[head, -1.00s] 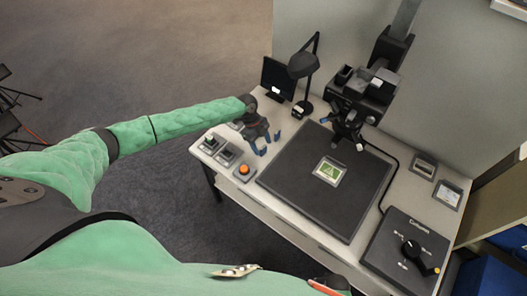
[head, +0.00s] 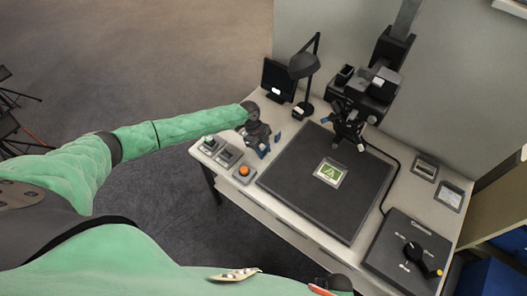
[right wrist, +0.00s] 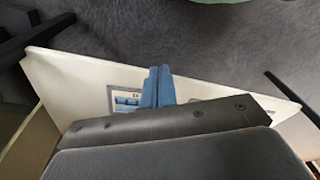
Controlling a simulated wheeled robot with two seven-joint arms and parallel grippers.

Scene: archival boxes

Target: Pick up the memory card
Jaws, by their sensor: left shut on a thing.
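My left gripper (head: 270,146) is at the back left of the white table (head: 280,205), in the head view, fingers pointing down near the tabletop. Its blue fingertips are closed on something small. The memory card itself is too small or hidden between the fingers to make out. My right gripper (right wrist: 158,88) shows in the right wrist view, its blue fingers together with nothing seen between them. It is above the pale tabletop, away from the left gripper.
A dark copy board (head: 290,190) with a green picture (head: 330,172) lies right of the left gripper. A box with an orange button (head: 244,171) sits in front of it. A desk lamp (head: 303,66) and small monitor (head: 278,79) stand behind. A control box (head: 385,245) is at right.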

